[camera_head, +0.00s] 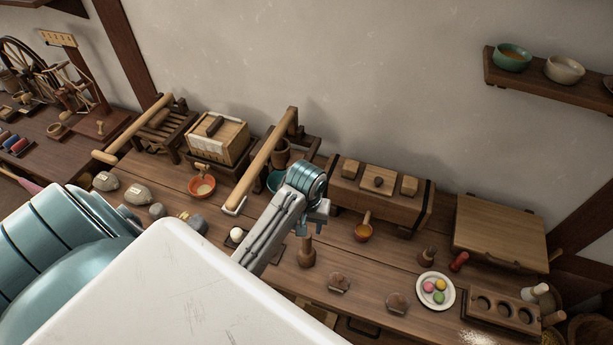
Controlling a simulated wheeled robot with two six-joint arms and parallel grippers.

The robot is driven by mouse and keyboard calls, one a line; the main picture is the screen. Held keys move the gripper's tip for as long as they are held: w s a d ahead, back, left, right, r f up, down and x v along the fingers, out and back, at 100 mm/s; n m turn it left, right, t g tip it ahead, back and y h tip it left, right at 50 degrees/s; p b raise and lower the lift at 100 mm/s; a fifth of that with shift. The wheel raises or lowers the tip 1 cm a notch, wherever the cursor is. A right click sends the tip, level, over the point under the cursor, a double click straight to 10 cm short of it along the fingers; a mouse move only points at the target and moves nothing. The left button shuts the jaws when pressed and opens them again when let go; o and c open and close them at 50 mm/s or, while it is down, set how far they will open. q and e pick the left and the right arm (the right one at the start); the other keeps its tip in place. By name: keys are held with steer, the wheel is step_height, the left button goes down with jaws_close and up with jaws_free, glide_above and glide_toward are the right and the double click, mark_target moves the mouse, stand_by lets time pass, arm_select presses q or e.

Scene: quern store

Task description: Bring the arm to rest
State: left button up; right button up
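My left arm (275,222) comes in from the lower left and reaches over the long wooden table (205,228). Its teal wrist (307,182) is above the middle of the table. The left gripper (317,214) shows only as a small blue-grey part below the wrist. Its fingers are too small and too hidden to tell whether they are open or shut. A wooden stamp-like piece (306,254) stands on the table just below it in the picture. My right gripper is not in view.
Behind the wrist stand a wooden box press (217,140), a long chest (380,208) and a lever press (262,160). A plate of coloured balls (435,291) and a moulding block (500,309) lie at the right. A shelf with bowls (540,82) hangs above.

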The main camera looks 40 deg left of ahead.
arm_select(q)
steer(key=shift+r, duration=0.15)
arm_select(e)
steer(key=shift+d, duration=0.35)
